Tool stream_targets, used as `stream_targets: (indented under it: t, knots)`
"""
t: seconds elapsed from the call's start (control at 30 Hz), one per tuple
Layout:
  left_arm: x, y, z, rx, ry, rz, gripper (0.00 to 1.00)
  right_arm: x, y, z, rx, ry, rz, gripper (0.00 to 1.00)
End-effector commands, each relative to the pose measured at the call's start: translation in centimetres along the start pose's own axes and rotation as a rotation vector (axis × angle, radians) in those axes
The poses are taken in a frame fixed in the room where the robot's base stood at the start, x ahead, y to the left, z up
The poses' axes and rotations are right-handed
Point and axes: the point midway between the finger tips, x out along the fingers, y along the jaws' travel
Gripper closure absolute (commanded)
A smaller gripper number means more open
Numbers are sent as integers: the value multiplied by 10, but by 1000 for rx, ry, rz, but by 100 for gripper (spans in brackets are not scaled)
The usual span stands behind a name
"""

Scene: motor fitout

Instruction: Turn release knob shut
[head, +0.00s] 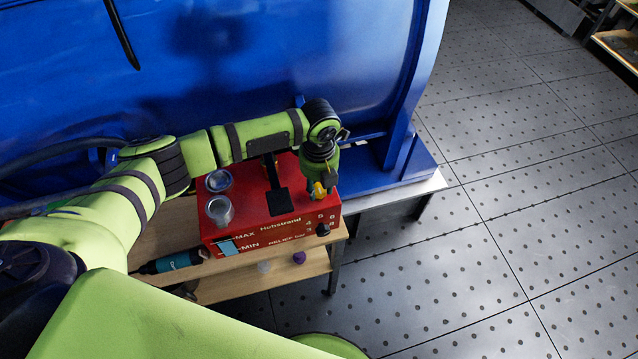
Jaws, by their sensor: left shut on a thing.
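The red hydraulic unit (262,217) stands on a wooden shelf, with a black pedal or lever and two grey round caps on its top. My left gripper (319,190) points down at the unit's right top corner. It is shut on a small yellow part, which looks like the release knob (318,191); the jaws hide much of it, so its turn angle cannot be read. A black relief knob (323,229) sits on the front face beside the bar numbers, below the gripper and apart from it. My right gripper is not in view.
A large blue housing (280,60) rises directly behind the unit. The dotted grey floor at right is clear.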

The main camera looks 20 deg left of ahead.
Motion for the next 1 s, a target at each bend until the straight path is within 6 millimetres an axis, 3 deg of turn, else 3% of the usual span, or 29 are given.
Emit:
stream_targets:
  t: [0.2,0.23,0.27,0.67,0.77,1.0]
  knots:
    - [0,0,0,2,0,0,96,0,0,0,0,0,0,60]
    - [0,0,0,2,0,1,52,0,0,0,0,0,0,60]
    - [0,0,0,2,0,0,40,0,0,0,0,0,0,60]
    - [-4,0,0,0,-1,-1,40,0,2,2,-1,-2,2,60]
    - [-15,-1,1,0,-3,-3,40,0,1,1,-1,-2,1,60]
    - [-66,0,1,0,-5,-1,40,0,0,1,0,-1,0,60]
